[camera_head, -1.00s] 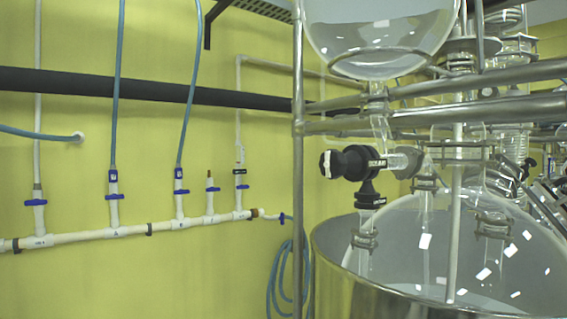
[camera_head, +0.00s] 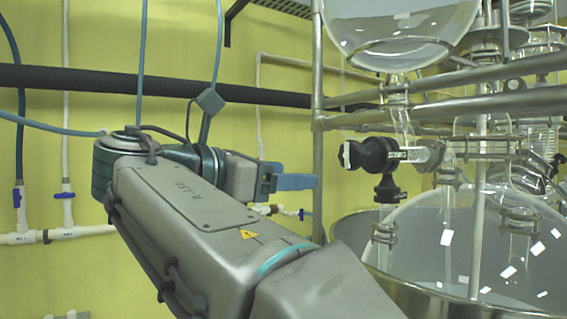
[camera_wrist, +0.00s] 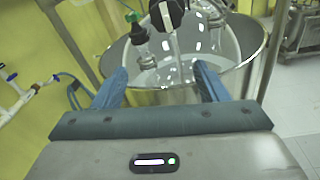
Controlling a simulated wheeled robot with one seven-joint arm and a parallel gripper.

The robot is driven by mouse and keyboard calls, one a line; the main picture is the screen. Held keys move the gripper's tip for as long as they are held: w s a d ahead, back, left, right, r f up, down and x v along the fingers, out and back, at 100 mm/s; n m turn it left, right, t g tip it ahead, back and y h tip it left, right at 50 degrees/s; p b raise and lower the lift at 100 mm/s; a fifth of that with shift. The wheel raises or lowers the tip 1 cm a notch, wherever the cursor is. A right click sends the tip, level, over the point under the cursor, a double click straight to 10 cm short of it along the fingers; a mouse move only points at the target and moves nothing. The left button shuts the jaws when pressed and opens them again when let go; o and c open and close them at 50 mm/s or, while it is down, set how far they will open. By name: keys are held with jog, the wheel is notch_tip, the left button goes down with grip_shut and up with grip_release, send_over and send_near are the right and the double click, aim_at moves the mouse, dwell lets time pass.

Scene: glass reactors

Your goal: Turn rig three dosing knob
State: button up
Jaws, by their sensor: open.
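The black dosing knob (camera_head: 362,156) with a pale front face sits on a horizontal side arm of the glass valve below the round flask. In the head view my gripper (camera_head: 312,182) is left of the knob and a little lower, apart from it, with its blue fingers pointing right. In the wrist view my gripper (camera_wrist: 161,68) has its two blue fingers spread wide with nothing between them. A black knob (camera_wrist: 167,14) with a white mark shows at the top edge there, beyond the fingertips and partly cut off.
A steel vessel (camera_head: 350,228) with a glass lid stands below the valve. A steel post (camera_head: 318,110) and horizontal rails (camera_head: 470,107) frame the rig. White pipe (camera_head: 85,231) with blue valves and hanging hoses lines the yellow wall. Clear floor (camera_wrist: 295,115) shows at right.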

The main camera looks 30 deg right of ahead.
aim_at(347, 153)
jog(key=shift+g+h, duration=0.5)
jog(key=shift+g, duration=0.1)
jog(key=d+r, duration=0.1)
jog(key=d, duration=0.3)
jog(key=d+r+p, duration=0.1)
jog(key=d, duration=0.4)
jog(key=d+r, duration=0.1)
jog(key=d, duration=0.3)
jog(key=shift+d+p, duration=0.2)
jog(key=shift+p, duration=0.2)
jog(key=c, duration=1)
